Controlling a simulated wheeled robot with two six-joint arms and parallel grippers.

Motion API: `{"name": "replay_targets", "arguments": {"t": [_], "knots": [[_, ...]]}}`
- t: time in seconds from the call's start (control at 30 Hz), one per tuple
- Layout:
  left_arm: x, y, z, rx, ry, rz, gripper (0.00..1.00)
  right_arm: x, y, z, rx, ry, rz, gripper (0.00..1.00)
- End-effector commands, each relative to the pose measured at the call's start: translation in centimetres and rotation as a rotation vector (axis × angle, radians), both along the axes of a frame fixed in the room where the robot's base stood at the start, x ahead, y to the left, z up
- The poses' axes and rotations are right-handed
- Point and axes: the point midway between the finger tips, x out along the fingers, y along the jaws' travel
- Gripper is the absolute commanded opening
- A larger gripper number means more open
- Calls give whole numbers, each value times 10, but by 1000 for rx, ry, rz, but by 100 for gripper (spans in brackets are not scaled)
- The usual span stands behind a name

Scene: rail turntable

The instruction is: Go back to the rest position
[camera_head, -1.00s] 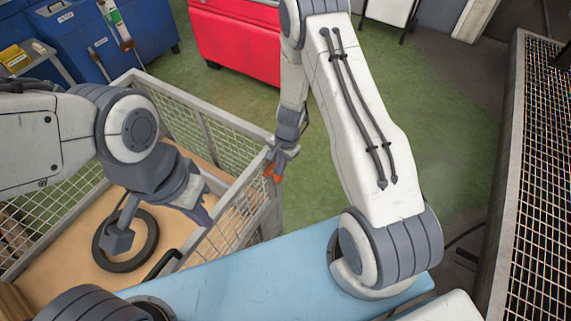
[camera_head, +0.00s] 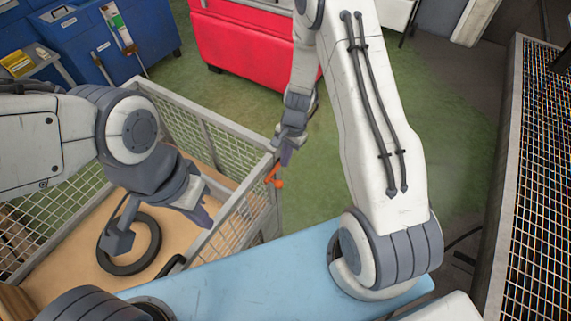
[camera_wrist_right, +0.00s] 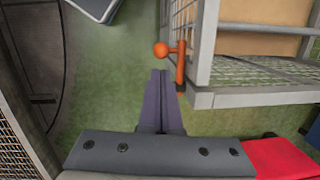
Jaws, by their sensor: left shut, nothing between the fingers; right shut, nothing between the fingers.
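My right gripper (camera_head: 286,156) is shut and empty, above and beside the orange latch handle (camera_head: 274,177) on the corner of the mesh cage. In the right wrist view the closed purple fingers (camera_wrist_right: 158,76) point up the picture, just left of the orange handle (camera_wrist_right: 179,66), with a thin gap between them and it. My left gripper (camera_head: 204,215) is shut and empty over the inside of the mesh cage (camera_head: 205,122). A dark ring (camera_head: 152,245) lies on the cage's tan floor, partly hidden by a grey part of my left arm.
A light blue surface (camera_head: 260,275) lies in front of the cage. A red cabinet (camera_head: 235,45) and blue bins (camera_head: 150,35) stand at the back. A mesh panel (camera_head: 535,180) borders the right side. Green floor (camera_head: 450,140) is open between.

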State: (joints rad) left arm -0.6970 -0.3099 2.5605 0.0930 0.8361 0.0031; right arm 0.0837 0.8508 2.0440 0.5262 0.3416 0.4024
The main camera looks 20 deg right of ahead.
Motion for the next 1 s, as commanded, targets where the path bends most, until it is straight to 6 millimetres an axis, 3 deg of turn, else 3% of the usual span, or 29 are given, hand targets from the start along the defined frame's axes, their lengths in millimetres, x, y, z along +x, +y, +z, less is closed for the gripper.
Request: {"name": "replay_targets", "arguments": {"t": [0.1,0.3,0.67,0.77,0.87,1.0], "knots": [[0,0,-3,0,0,0,0,-3,3,21,0,-4,1,0],[0,0,-5,-1,-1,0,0,-7,5,42,1,-1,1,0],[0,0,-5,-1,-1,-1,0,-9,8,49,1,-2,15,0],[0,0,-8,-1,-1,-1,0,-13,25,64,3,-21,106,0],[0,0,-12,-1,-1,-1,0,-27,56,93,7,-55,292,0],[0,0,-20,-1,-1,-1,0,-70,103,141,9,-108,647,0]]}}
